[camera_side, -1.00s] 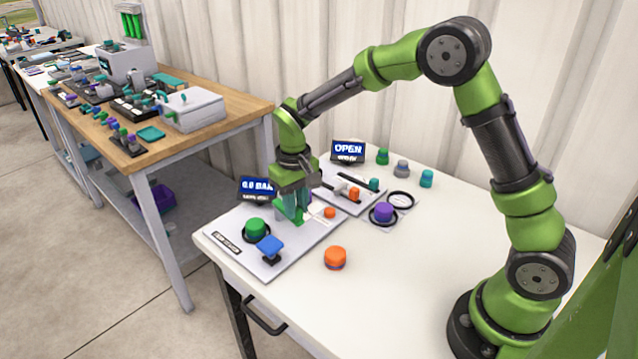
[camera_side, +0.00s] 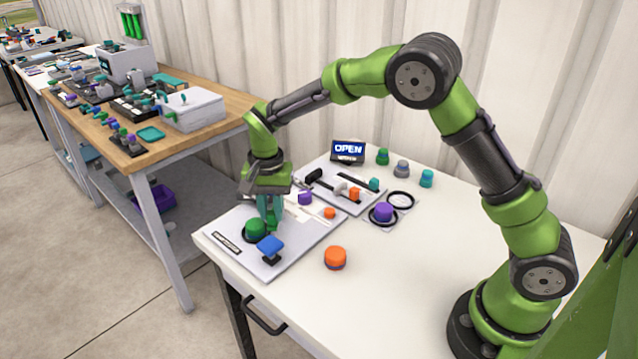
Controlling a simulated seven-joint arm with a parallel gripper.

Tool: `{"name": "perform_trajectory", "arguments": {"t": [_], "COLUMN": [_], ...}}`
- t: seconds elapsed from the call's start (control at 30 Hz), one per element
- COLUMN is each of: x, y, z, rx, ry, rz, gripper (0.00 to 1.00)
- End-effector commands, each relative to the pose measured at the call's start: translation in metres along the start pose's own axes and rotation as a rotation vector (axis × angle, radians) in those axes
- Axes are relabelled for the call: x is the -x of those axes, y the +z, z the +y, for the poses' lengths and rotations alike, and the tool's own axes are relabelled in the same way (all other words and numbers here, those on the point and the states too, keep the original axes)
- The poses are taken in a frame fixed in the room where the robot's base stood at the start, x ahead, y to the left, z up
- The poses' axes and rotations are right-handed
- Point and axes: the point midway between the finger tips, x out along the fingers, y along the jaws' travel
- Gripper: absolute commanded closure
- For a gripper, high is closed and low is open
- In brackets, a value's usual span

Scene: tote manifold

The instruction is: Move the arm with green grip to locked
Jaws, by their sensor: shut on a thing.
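My gripper (camera_side: 269,222) points down over the front panel (camera_side: 283,262), with its teal fingers shut. The fingers are closed on what looks like the green grip of the arm; they hide most of it, and the arm is hard to make out. A round green knob (camera_side: 256,228) in a dark ring is just left of the fingertips. I cannot tell whether they touch. A blue knob (camera_side: 270,246) is in front of the fingers. A purple knob (camera_side: 305,198) and a small orange knob (camera_side: 330,213) are to the right on the panel.
A loose orange knob (camera_side: 335,258) lies right of the front panel. A purple knob (camera_side: 383,212) sits farther right. The table's right front is clear.

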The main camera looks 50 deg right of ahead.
Motion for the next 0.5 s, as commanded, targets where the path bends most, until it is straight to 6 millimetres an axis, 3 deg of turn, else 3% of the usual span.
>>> {"name": "perform_trajectory", "arguments": {"t": [0.5], "x": [0.001], "y": [-0.007], "z": [-0.033], "rx": [-0.451], "ry": [-0.002], "rz": [0.0], "gripper": [1.0]}}
